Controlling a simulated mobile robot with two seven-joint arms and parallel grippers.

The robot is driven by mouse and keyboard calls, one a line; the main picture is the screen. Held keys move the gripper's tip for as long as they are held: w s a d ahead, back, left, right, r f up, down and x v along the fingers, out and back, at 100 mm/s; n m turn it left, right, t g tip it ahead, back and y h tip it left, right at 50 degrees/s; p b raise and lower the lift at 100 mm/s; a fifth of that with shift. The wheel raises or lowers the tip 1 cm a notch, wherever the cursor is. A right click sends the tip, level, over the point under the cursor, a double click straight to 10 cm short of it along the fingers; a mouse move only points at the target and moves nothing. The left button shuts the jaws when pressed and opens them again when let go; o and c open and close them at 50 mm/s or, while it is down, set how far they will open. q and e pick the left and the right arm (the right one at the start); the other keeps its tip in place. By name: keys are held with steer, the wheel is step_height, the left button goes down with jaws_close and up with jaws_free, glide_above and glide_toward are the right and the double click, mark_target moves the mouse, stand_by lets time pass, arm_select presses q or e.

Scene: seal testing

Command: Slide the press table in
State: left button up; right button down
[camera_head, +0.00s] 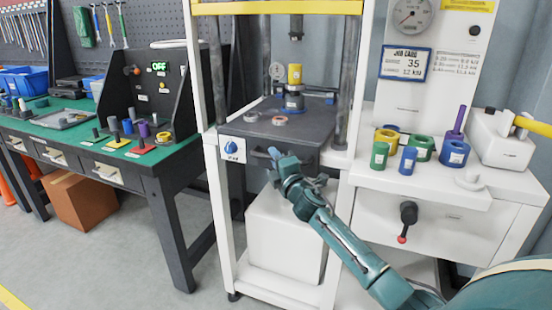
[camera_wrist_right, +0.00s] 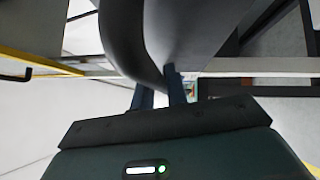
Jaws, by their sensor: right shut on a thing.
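The press table (camera_head: 310,131) is a dark grey sliding plate inside the white press frame. A dark handle (camera_head: 258,157) is on its front face. My right gripper (camera_head: 276,156) is at this handle and shut on it. In the right wrist view the fingers (camera_wrist_right: 161,92) close around the dark curved bar of the handle (camera_wrist_right: 125,35). Two small rings (camera_head: 281,120) lie on the table. How far the table stands out is hard to tell. My left gripper is not in view.
A white side cabinet (camera_head: 437,209) at the right carries several coloured rings, with a red-tipped lever (camera_head: 407,217) on its front. A green-topped workbench (camera_head: 150,157) stands left. A white box (camera_head: 280,240) sits below the table. Floor between bench and press is clear.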

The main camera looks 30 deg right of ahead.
steer(key=shift+d+r, duration=0.25)
steer(key=shift+r, duration=0.05)
steer(key=c, duration=1.8)
jaws_free()
steer(key=shift+w, duration=0.1)
steer(key=o, duration=0.4)
steer(key=shift+a+f, duration=0.1)
steer(key=shift+f, duration=0.15)
steer(key=s+a+f, duration=0.1)
steer(key=s, duration=1.1)
steer(key=shift+s+a+f, duration=0.2)
steer(key=shift+s+f, duration=0.2)
